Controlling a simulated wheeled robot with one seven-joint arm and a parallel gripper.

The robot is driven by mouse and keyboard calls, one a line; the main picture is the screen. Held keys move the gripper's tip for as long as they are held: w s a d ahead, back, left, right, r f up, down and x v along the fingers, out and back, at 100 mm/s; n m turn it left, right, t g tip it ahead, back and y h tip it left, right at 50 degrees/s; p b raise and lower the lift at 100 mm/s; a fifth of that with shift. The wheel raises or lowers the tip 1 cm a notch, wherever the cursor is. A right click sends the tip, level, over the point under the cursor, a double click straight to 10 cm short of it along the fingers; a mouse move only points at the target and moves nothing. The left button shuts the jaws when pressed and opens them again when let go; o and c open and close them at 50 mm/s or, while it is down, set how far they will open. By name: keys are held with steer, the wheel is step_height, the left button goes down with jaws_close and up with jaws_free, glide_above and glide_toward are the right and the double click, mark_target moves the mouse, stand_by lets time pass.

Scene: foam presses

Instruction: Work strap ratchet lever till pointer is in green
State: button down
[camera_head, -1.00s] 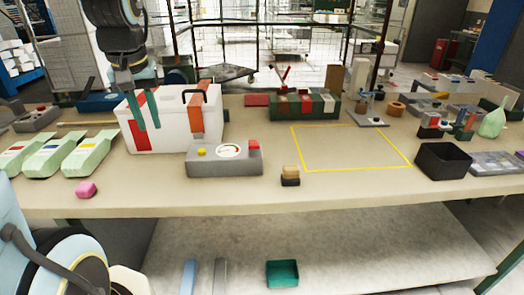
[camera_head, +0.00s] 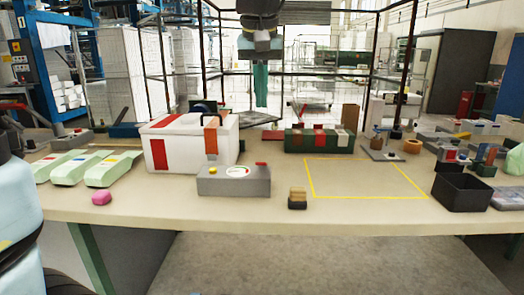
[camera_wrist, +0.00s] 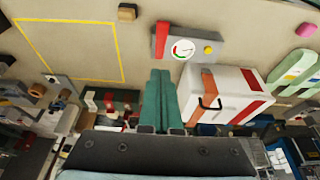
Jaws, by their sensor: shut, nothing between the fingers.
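A white block (camera_head: 190,146) with red stripes stands on the bench, with an orange strap (camera_head: 211,141) down its right part. A black loop handle (camera_wrist: 209,102) sits by the strap in the wrist view; I cannot tell if it is the ratchet lever. A grey gauge box (camera_head: 233,186) stands in front, with a round white dial (camera_wrist: 182,49) marked in red and green. The pointer's place is too small to tell. My gripper (camera_head: 260,104) has teal fingers pointing down, shut and empty, to the right of the white block and apart from it.
A green case (camera_head: 318,139) with red and white parts stands behind. A yellow outlined area (camera_head: 365,180) is bare. A small tan-and-black block (camera_head: 297,198), a pink piece (camera_head: 101,198), pale green trays (camera_head: 110,171) and a black bin (camera_head: 462,187) are around the bench.

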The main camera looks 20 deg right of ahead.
steer(key=p, duration=0.1)
glide_above(262, 164)
steer(key=w+d, duration=0.1)
steer(key=w, duration=0.2)
step_height(262, 164, down, 8)
steer(key=shift+f, duration=0.25)
steer(key=f, duration=0.2)
steer(key=s+f+p, duration=0.1)
steer(key=f, duration=0.1)
steer(key=shift+a, duration=0.2)
steer(key=shift+s+f, duration=0.2)
steer(key=shift+a+f, duration=0.1)
